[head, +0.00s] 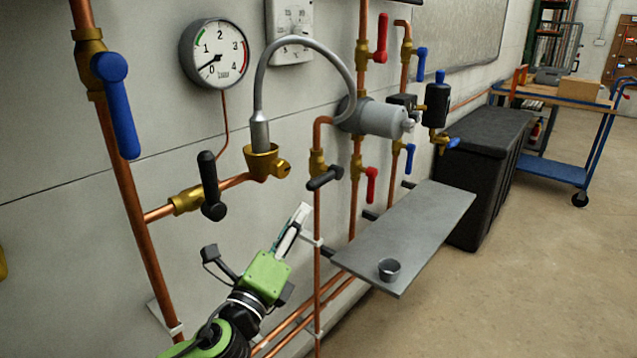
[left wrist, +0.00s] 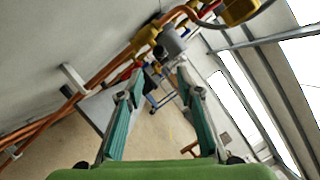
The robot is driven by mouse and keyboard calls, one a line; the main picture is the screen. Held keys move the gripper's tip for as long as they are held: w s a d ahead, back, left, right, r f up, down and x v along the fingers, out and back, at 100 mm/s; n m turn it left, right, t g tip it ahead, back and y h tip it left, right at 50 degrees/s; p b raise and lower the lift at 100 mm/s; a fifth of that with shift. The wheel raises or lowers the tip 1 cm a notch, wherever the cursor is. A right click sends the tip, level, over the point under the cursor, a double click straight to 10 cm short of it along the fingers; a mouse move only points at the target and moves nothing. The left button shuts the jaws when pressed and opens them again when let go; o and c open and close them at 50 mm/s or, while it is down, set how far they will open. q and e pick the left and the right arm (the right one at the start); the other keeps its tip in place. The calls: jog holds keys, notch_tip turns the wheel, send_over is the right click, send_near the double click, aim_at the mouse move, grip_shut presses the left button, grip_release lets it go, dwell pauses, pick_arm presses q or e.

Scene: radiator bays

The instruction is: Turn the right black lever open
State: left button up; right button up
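The right black lever (head: 325,178) sits on a brass valve on a vertical copper pipe in the head view. Its handle lies crosswise to that pipe, slightly tilted. Another black lever (head: 210,186) is to its left, upright across a nearly level pipe. My left gripper (head: 300,212) is below and slightly left of the right black lever, apart from it, pointing up toward the wall. The left wrist view shows its two fingers (left wrist: 160,84) spread with nothing between them. A dark piece beyond the fingertips there is too small to identify. My right gripper is not in view.
A grey shelf (head: 405,235) with a small dark cup (head: 389,269) juts out right of the gripper. A grey hose (head: 300,42) arches above a brass funnel (head: 262,160). Blue lever (head: 118,105) and red lever (head: 371,185) flank the black ones. Open floor lies right.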

aim_at(319, 182)
pick_arm(q)
jog(key=x, duration=1.2)
jog(key=shift+w+d+b, duration=0.2)
jog(key=shift+w+b, duration=0.1)
jog(key=shift+w, duration=0.2)
jog(key=shift+r, duration=0.1)
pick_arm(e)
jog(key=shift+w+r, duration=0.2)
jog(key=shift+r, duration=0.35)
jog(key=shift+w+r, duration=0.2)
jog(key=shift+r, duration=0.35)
pick_arm(q)
grip_shut()
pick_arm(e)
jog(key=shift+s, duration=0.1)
